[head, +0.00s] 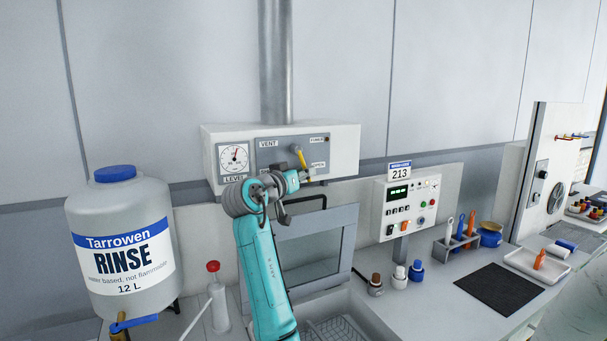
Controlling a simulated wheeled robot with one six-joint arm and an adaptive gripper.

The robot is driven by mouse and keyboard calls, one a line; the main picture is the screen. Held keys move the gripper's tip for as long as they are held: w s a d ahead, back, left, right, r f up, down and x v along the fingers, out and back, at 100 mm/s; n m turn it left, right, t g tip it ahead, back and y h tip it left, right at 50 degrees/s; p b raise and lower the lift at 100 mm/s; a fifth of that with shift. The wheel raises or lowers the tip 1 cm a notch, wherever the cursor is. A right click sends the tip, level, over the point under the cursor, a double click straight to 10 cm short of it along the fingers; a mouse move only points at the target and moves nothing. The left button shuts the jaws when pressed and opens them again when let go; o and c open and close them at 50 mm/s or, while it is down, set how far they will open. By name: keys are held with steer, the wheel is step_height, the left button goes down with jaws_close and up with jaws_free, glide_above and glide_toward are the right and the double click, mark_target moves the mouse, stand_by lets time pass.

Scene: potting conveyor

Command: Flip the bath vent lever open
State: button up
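The bath vent lever (301,159) is a short yellow handle on a grey pivot, on the grey vent panel (280,144) of the white box on the back wall. It points down and slightly right. My turquoise arm rises in front of the box. My gripper (306,175) appears as a small grey end near the lever's lower tip. Its fingers are too small and covered to tell open from shut, and I cannot tell whether it touches the lever.
A large rinse jug (122,285) stands at left, with a red-topped bottle (217,300) beside it. Below the box is a bath with a tilted clear-windowed cover (345,235). At right are a control box (412,212), small bottles, a tool rack and a dark mat (498,289).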

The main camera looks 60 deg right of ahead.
jaws_close()
steer(key=shift+d, duration=0.1)
steer(key=shift+s+d+r+n+h, duration=0.15)
steer(key=shift+d+n+h, duration=0.15)
steer(key=shift+h, duration=0.2)
steer(key=shift+s+d+n+h, duration=0.15)
steer(key=shift+n+h, duration=0.25)
steer(key=shift+h, duration=0.1)
jaws_free()
steer(key=shift+a, duration=0.1)
steer(key=a+f, duration=0.2)
steer(key=a, duration=0.9)
steer(key=shift+a, duration=0.35)
